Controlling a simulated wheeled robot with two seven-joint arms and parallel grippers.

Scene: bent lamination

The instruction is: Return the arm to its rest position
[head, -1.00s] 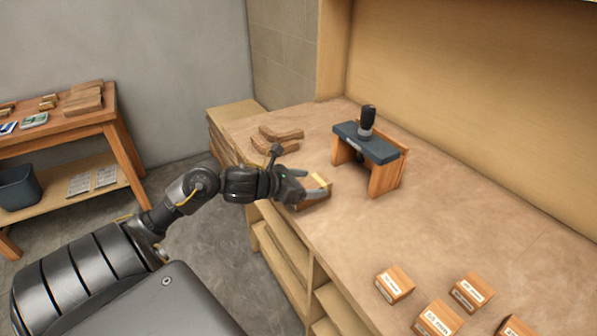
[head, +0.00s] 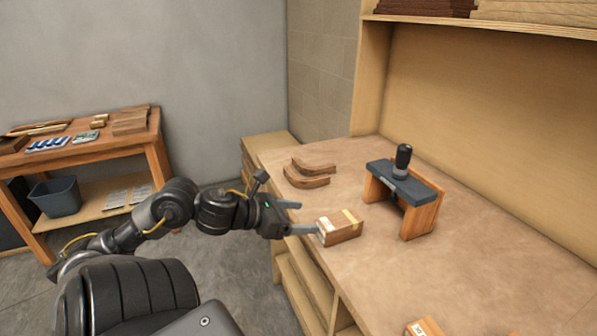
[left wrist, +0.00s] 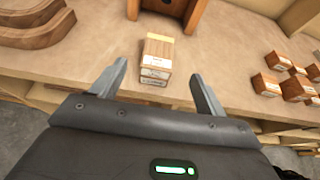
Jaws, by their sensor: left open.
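My left gripper (head: 297,217) is open and empty at the front edge of the workbench. In the left wrist view its two fingers (left wrist: 158,90) are spread wide. A wooden block with a pale label and a yellow strip (head: 341,227) sits on the bench just beyond the fingertips. The block also shows in the left wrist view (left wrist: 157,58), ahead of the fingers and apart from them. My right gripper is in neither view.
On the workbench (head: 470,250) stand bent wooden pieces (head: 310,172) and a wooden stand with a dark top and black handle (head: 402,190). Several labelled blocks (left wrist: 282,75) lie to the right. A side table (head: 85,150) with a bin (head: 56,196) stands at left.

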